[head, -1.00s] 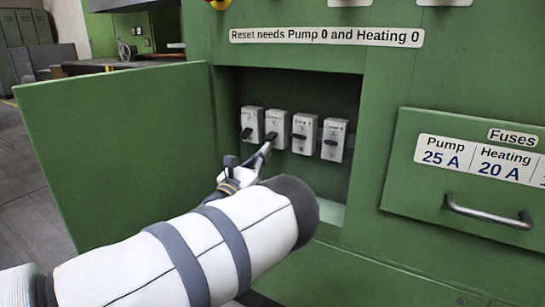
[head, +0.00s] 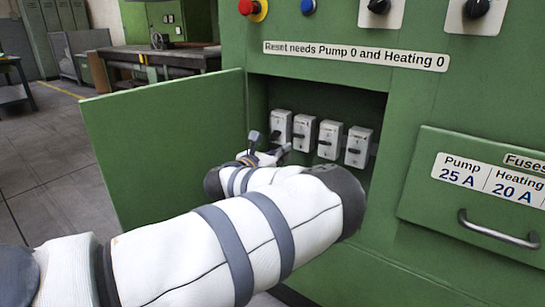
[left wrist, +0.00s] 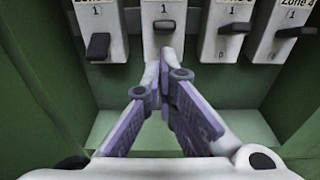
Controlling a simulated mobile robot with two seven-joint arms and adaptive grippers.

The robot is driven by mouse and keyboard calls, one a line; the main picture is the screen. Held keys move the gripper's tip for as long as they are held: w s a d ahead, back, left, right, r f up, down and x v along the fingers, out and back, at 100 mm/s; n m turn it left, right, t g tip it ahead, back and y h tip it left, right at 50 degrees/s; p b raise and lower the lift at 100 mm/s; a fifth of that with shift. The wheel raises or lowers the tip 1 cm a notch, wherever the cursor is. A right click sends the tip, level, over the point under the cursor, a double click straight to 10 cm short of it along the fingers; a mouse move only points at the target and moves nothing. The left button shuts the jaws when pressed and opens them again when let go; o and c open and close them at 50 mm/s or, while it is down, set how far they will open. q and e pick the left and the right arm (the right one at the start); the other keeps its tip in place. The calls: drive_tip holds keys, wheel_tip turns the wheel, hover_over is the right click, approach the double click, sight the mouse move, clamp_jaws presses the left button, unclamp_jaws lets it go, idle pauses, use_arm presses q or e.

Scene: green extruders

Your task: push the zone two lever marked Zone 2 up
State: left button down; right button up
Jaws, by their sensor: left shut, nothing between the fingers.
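The Zone 2 switch is the second from the left in a row of white switch boxes, in the head view (head: 304,126) and left wrist view (left wrist: 150,48). Its own label is cut off. Its dark lever (left wrist: 164,26) lies just under the 1 mark; I cannot tell its tilt for sure. My left gripper (head: 287,148) is shut and empty. In the left wrist view its fingertips (left wrist: 164,56) are just below that lever, in front of the lower part of the box. Whether they touch is unclear. My right gripper is not in view.
The Zone 1 lever (left wrist: 98,46) is close left, the Zone 3 lever (left wrist: 235,28) and Zone 4 lever (left wrist: 296,32) to the right. The recess has an open green door (head: 165,160) at left and a fuse drawer (head: 480,195) at right.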

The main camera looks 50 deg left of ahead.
use_arm(q)
drive_tip(key=v, duration=0.9)
drive_tip(key=shift+s, duration=0.3)
